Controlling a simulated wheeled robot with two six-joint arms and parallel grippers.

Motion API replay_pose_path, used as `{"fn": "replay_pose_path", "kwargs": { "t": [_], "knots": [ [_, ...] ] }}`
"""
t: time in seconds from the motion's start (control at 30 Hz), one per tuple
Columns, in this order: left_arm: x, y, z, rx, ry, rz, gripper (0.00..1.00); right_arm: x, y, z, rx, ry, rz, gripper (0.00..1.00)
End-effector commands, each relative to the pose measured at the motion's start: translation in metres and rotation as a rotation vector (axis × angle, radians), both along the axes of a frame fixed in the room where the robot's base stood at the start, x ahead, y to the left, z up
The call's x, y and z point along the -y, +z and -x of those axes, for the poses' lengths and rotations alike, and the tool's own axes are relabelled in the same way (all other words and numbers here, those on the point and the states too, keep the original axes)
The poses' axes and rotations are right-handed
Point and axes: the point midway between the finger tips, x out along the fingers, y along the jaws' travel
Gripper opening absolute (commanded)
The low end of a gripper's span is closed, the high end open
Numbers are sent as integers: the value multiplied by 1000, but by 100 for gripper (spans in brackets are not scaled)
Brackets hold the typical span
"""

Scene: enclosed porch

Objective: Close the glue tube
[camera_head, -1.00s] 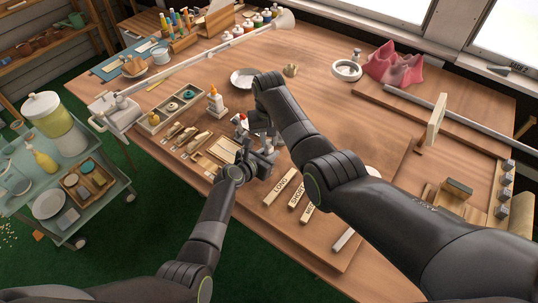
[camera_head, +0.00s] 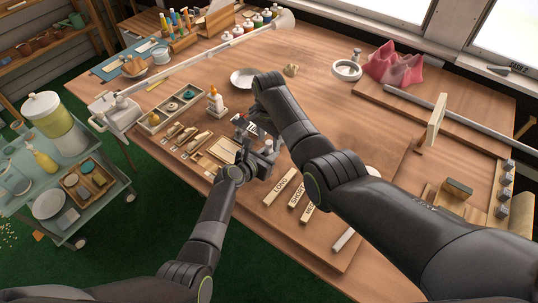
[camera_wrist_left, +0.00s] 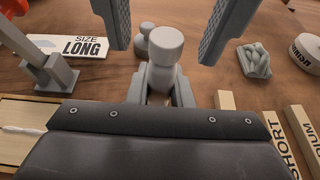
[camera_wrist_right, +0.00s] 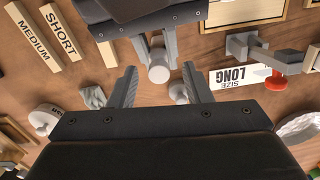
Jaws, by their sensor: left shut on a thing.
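A pale grey, round-ended piece, apparently the glue tube (camera_wrist_left: 164,55), stands out from between the fingers of my left gripper (camera_wrist_left: 160,88). It also shows in the right wrist view (camera_wrist_right: 158,68). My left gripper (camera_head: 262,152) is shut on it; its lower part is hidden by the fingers. My right gripper (camera_wrist_right: 160,72) is open and empty, its fingers spread on either side of the tube's end, apart from it. A small grey piece (camera_wrist_right: 179,93), possibly a cap, shows beyond; I cannot tell what it is. The right gripper (camera_head: 246,128) is partly hidden in the head view.
A SIZE LONG card (camera_wrist_right: 240,78) and a grey stand with a red part (camera_wrist_right: 275,82) are close by. Wooden SHORT and MEDIUM strips (camera_wrist_right: 58,30) lie near. A white bottle with an orange tip (camera_head: 214,101) and a compartment tray (camera_head: 172,107) are to the left.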

Motion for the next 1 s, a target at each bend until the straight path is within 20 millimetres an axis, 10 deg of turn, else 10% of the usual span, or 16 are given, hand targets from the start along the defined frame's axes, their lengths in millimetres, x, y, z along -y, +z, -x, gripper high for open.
{"fn": "replay_pose_path", "kwargs": {
  "t": [0.37,1.0],
  "knots": [
    [0,0,0,0,0,0,0,0,11,0,1,1,-1,45],
    [0,0,0,0,1,0,0,0,117,0,0,0,0,45]
  ]
}}
